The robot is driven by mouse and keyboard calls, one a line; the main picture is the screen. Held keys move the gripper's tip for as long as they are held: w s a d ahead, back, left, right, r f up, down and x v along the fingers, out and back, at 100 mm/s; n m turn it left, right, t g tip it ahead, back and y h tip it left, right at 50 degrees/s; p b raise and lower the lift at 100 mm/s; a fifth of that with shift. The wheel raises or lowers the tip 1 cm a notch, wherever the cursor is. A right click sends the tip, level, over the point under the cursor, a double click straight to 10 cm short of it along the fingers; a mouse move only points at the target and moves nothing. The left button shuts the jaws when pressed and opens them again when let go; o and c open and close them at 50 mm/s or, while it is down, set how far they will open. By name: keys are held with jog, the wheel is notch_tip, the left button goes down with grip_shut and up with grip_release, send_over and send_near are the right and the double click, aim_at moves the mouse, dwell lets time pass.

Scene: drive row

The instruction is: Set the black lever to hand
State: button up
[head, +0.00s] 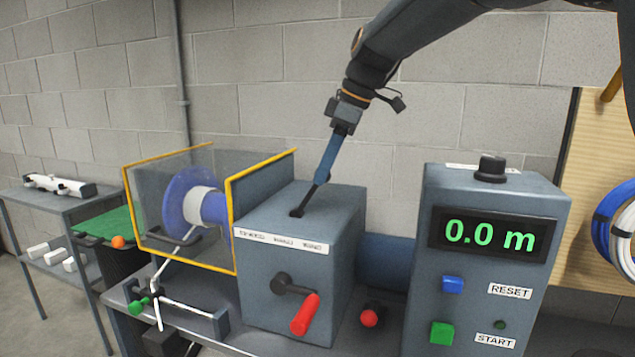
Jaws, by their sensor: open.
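The grey gearbox (335,260) stands on the bench in the head view. A thin black lever (297,212) shows at a dark slot in its top, leaning toward the right. A white strip (281,240) under the top edge carries several small labels that I cannot read clearly. My gripper (317,183) comes down from the upper right and is open, its fingertips at or very close to the lever. The fingers overlap in this view, so I cannot tell whether they touch it. A black crank with a red handle (305,315) is on the gearbox front.
A blue reel (182,205) sits behind a clear guard with yellow edges (187,261) at left. A control box (560,225) at right has a display reading 0.0 m, a black knob (490,168) and buttons. A red ball knob (369,318) is between the boxes.

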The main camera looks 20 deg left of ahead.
aim_at(310, 194)
jog(key=shift+p+x, duration=0.45)
jog(key=shift+x, duration=1.95)
grip_shut()
